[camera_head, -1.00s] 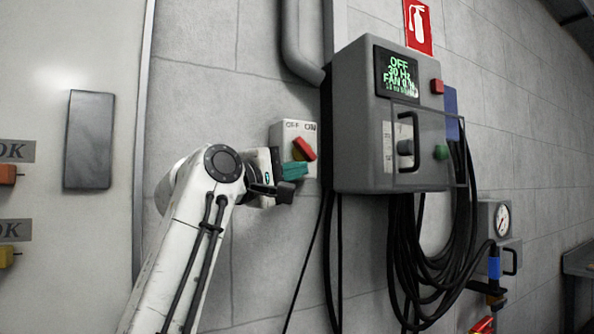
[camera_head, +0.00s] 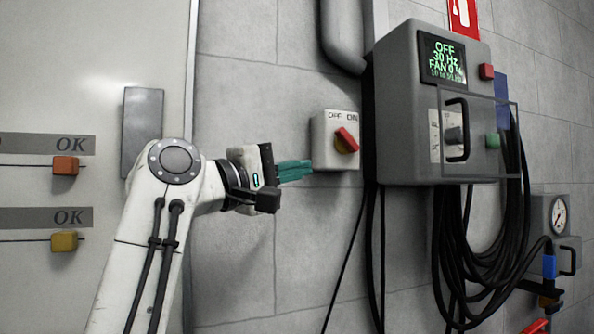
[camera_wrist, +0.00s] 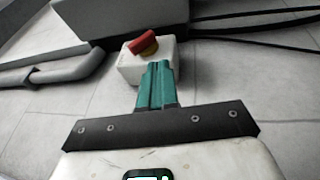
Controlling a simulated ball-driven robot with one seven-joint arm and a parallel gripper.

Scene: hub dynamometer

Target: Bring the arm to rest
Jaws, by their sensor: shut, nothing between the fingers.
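My gripper (camera_head: 310,171) has teal fingers closed together with nothing between them. In the head view it is at the left of the white OFF/ON switch box (camera_head: 335,160), near its lower left. The red rotary handle (camera_head: 346,139) on the box is tilted, with its upper end to the left. In the wrist view the fingers (camera_wrist: 158,64) point at the box (camera_wrist: 130,69), overlapping its lower part. The red handle (camera_wrist: 143,41) shows beyond the fingertips. I cannot tell the exact gap between fingertips and box.
A grey control cabinet (camera_head: 400,150) with a lit display reading OFF (camera_head: 443,60) is right of the switch box. Black cables (camera_head: 480,270) hang below it. A pressure gauge (camera_head: 559,215) is at the far right. A white panel with an orange slider (camera_head: 65,166) and a yellow slider (camera_head: 64,241) is at left.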

